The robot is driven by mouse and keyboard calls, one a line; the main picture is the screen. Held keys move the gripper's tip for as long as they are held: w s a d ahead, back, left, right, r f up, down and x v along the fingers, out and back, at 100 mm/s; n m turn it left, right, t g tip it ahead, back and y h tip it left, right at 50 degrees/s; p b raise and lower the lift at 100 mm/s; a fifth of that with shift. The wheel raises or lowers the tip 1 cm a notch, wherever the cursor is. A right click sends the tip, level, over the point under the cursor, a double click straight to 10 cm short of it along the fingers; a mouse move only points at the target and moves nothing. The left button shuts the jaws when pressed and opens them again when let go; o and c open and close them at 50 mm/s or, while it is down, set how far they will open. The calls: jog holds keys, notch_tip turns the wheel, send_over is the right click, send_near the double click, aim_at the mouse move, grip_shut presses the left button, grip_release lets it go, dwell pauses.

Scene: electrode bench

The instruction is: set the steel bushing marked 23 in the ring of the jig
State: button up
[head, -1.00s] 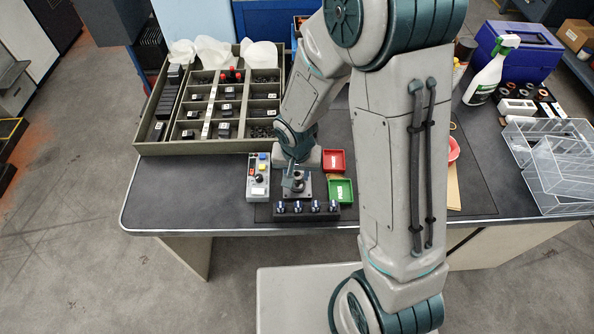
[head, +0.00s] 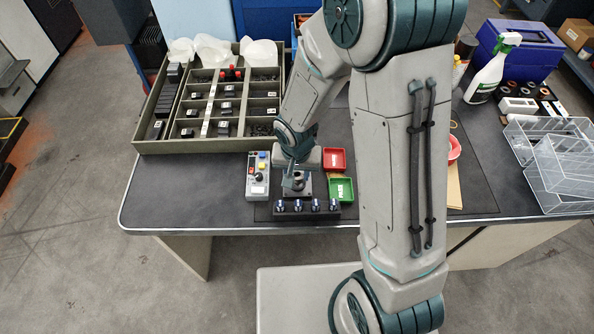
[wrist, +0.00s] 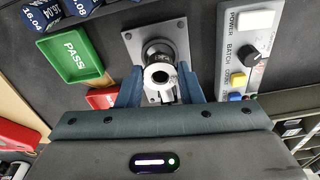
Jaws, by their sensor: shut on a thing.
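My gripper (wrist: 160,88) is shut on a steel bushing (wrist: 160,76), a pale short tube with a dark bore. The number on it cannot be read. In the wrist view it overlaps the ring (wrist: 157,47) of the jig, which stands on a grey square plate (wrist: 134,44) with corner screws. Whether the bushing is above the ring or partly in it, I cannot tell. In the head view my gripper (head: 296,174) is over the jig plate (head: 305,190), and my wrist hides part of it.
A black rack (head: 292,214) with several blue-topped pieces stands in front of the jig. A control box (head: 257,180) is at its left; a green PASS tray (head: 341,190) and a red tray (head: 334,159) are at its right. A large compartment tray (head: 190,148) lies behind left.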

jog(key=shift+f+b, duration=0.95)
jog(key=shift+f, duration=0.05)
jog(key=o, duration=1.1)
jog(key=r, duration=0.4)
jog(key=s+r, duration=0.1)
jog(key=r, duration=0.4)
jog(key=r+p, duration=0.1)
jog(key=r, duration=0.3)
jog(key=shift+s+a+r, duration=0.15)
jog(key=shift+s+r, duration=0.15)
jog(key=shift+r, duration=0.05)
notch_tip(320, 180, up, 5)
jog(key=p, duration=0.3)
jog(key=shift+p, duration=0.35)
